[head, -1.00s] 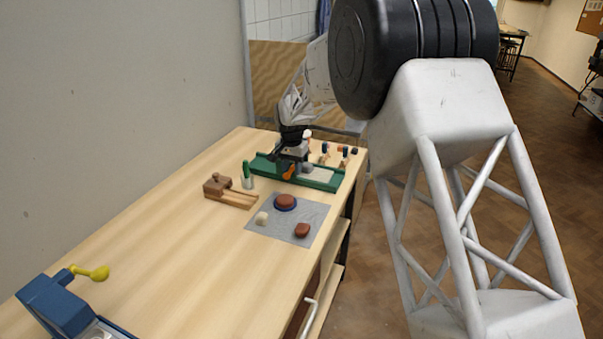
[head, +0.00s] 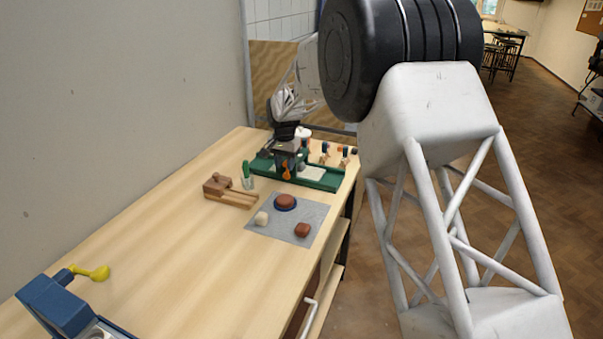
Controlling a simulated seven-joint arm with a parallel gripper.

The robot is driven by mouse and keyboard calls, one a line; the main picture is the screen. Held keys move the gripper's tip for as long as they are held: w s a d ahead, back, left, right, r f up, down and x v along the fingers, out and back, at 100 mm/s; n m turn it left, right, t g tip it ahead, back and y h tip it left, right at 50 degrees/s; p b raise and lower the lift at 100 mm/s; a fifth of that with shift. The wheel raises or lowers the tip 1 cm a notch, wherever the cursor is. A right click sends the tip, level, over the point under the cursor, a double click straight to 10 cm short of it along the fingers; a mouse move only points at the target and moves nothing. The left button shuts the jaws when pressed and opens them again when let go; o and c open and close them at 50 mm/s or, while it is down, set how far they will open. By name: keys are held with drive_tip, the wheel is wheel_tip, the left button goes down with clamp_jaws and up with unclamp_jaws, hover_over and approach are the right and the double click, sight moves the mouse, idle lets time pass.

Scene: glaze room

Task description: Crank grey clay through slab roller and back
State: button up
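The slab roller, with its long green frame (head: 322,182), stands at the far end of the bench in the head view. An orange crank handle (head: 286,171) shows on its near side. A pale bed (head: 311,174) is bare to the right of the rollers. A small grey lump (head: 266,153), which looks like the grey clay, shows at the left end, partly hidden. My gripper (head: 287,151) points down at the roller's middle, just above the crank handle. Its fingers are too small and dark to tell open from shut, or whether they touch the crank.
A blue device with a yellow crank (head: 92,272) is nearest. Mid-bench is clear.

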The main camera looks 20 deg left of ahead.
drive_tip(key=shift+a, duration=0.15)
drive_tip(key=shift+a, duration=1.35)
drive_tip(key=shift+a+f, duration=0.35)
drive_tip(key=shift+a, duration=0.35)
drive_tip(key=shift+a+f, duration=0.2)
drive_tip(key=shift+a, duration=0.4)
